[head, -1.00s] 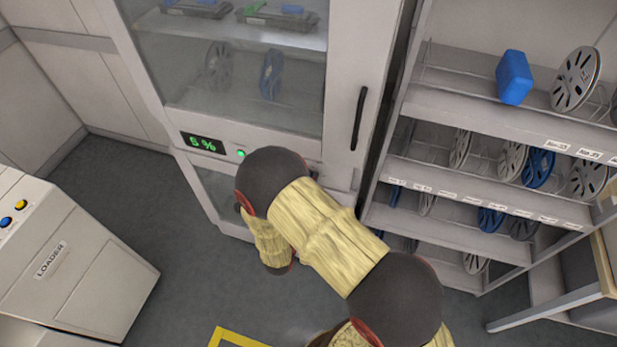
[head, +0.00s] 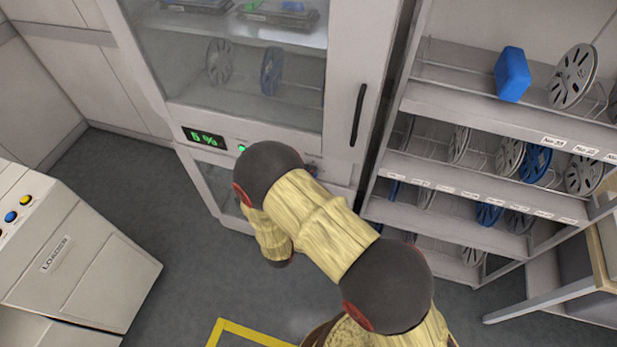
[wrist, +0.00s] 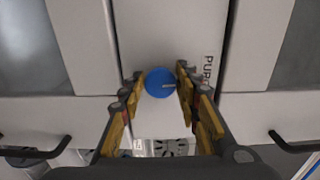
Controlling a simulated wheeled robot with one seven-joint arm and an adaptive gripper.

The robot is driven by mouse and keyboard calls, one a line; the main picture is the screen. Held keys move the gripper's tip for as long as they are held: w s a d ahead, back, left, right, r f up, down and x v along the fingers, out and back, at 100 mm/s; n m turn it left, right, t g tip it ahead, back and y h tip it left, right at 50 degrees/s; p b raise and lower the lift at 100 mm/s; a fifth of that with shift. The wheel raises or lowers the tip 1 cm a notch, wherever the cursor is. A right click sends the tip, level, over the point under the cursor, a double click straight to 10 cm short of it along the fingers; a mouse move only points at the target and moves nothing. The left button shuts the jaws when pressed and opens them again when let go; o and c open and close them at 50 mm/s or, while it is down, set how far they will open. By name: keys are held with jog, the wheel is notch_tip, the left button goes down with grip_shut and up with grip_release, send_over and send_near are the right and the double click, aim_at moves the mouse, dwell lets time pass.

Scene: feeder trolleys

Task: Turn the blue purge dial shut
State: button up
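The blue purge dial (wrist: 158,80) sits on a pale panel in the middle of the wrist view. A light mark on its face points to the right. Part of a label reading "PUR" (wrist: 208,70) runs beside it at the right. My gripper (wrist: 159,76) is open, with one finger on each side of the dial. A narrow gap seems to show on both sides, but I cannot tell how deep the fingertips reach. In the head view my arm hides the dial and the gripper.
The dry cabinet (head: 345,60) has a glass door, a black handle (head: 358,115), a green-lit display (head: 204,138) and a green lamp. A reel rack (head: 480,105) stands at the right. A loader unit (head: 80,255) stands at the left. Grey floor lies between.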

jog(key=o, duration=0.3)
jog(key=shift+o, duration=0.2)
jog(key=shift+s, duration=0.1)
jog(key=v, duration=1.1)
jog(key=shift+s+a, duration=0.15)
jog(key=shift+s, duration=0.25)
